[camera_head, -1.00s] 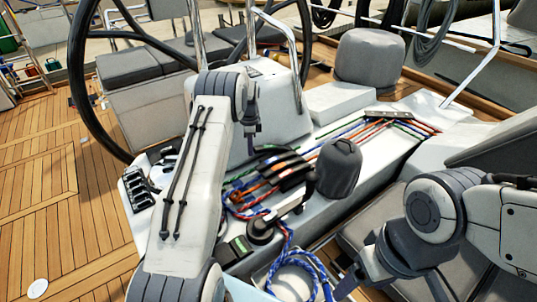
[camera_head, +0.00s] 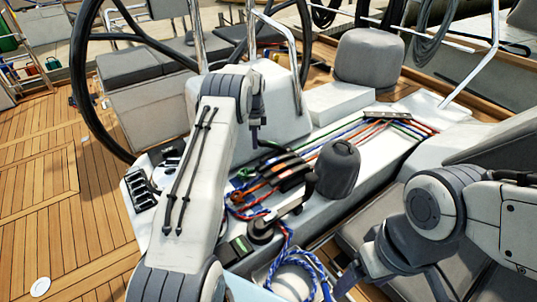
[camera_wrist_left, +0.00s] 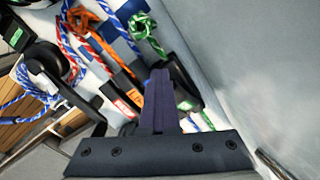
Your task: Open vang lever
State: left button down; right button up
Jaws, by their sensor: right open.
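A bank of black clutch levers (camera_head: 288,174) sits on the white cockpit console, with coloured ropes running through it. In the left wrist view the levers carry red, orange and green labels (camera_wrist_left: 134,95); I cannot read which one is the vang lever. My left gripper (camera_head: 256,140) points down just behind the bank, partly hidden by my arm. In the wrist view its two fingers (camera_wrist_left: 158,76) are together, beside the black lever near the green rope. I cannot tell whether they touch it. My right gripper (camera_head: 390,288) is open at the bottom, away from the levers and partly cut off.
A black winch with a handle (camera_head: 262,228) stands in front of the levers, and a grey covered winch (camera_head: 338,168) to their right. A coiled blue rope (camera_head: 298,270) lies below. The steering wheel (camera_head: 82,90) is at the left.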

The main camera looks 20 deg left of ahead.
aim_at(263, 141)
pick_arm(q)
jog(key=shift+w+d, duration=0.6)
jog(key=shift+d, duration=0.15)
jog(key=shift+w+d+r+p, duration=0.2)
jog(key=shift+w+r+p, duration=0.1)
jog(key=shift+p, duration=0.1)
jog(key=shift+w+d, duration=0.2)
jog(key=shift+w, duration=0.15)
jog(key=shift+a, duration=0.1)
jog(key=shift+w+r+p, duration=0.2)
jog(key=shift+r+p, duration=0.3)
jog(key=shift+r, duration=0.05)
jog(key=shift+w+r+p, duration=0.2)
jog(key=shift+r+p, duration=0.25)
jog(key=shift+r, duration=0.1)
